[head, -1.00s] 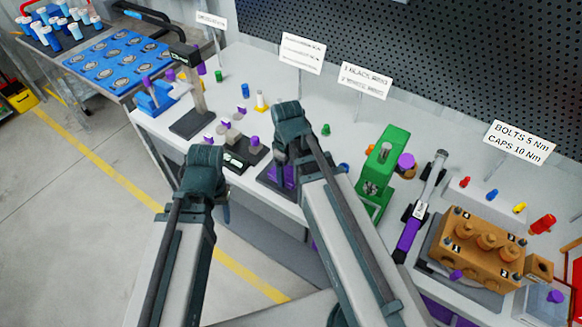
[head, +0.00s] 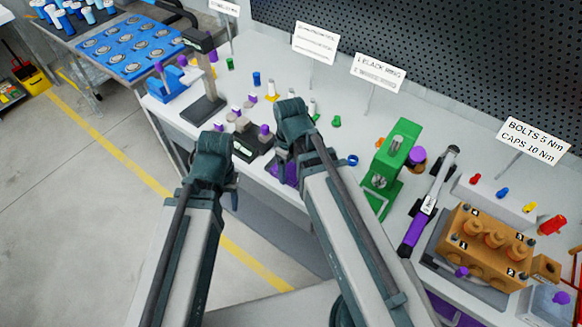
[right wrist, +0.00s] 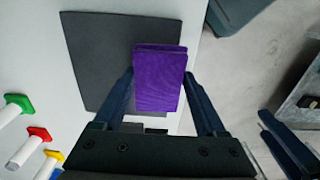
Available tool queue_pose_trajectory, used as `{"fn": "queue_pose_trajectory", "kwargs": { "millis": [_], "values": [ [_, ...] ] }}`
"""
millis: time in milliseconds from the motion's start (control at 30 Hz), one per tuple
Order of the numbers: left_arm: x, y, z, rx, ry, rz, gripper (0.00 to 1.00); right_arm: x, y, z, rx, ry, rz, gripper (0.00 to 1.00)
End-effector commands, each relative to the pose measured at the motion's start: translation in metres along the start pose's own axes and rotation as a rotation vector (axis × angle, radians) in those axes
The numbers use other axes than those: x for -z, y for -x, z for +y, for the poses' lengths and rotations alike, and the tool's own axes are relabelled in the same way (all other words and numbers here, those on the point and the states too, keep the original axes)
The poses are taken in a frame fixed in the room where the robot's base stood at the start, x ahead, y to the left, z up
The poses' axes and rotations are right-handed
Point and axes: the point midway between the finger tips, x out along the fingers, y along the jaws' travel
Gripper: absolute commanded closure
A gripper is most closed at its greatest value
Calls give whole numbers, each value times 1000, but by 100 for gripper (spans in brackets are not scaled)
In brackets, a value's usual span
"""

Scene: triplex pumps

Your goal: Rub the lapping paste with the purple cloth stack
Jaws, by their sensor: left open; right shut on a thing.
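The purple cloth stack (right wrist: 159,80) is between the fingers of my right gripper (right wrist: 160,95), which is shut on it. In the right wrist view the stack is over a dark grey square mat (right wrist: 90,55); I cannot tell whether it touches the mat. In the head view the purple stack (head: 285,173) shows partly behind my right gripper (head: 283,160). My left gripper (head: 233,180) is open and empty, off the table's front edge, to the left of the right one. I cannot make out the lapping paste in either view.
A green press (head: 392,160) stands right of my right arm, with a purple-handled torque wrench (head: 417,230) and an orange-brown pump block (head: 485,245) beyond. A dark stand (head: 205,105) is on the left of the white table. Small coloured parts lie along the back. Open floor is at left.

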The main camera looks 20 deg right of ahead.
Motion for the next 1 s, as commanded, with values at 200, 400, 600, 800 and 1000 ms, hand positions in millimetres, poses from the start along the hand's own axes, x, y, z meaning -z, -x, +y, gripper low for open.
{"fn": "queue_pose_trajectory", "kwargs": {
  "millis": [200, 400, 600, 800, 1000],
  "values": [
    [0, -1, 0, 0, 0, 0, 46, 1, -1, 14, -3, -4, 0, 78],
    [0, -2, 0, 0, 0, 0, 46, 1, -2, 31, -4, -4, 0, 78],
    [0, -2, 0, 0, 0, 0, 46, 0, -2, 35, -6, -2, 0, 78],
    [0, -2, 0, 0, 0, 0, 46, 1, -1, 42, -7, -4, 0, 78],
    [0, 0, 0, 0, 0, 0, 46, 1, 0, 59, -7, -4, 0, 78]
  ]
}}
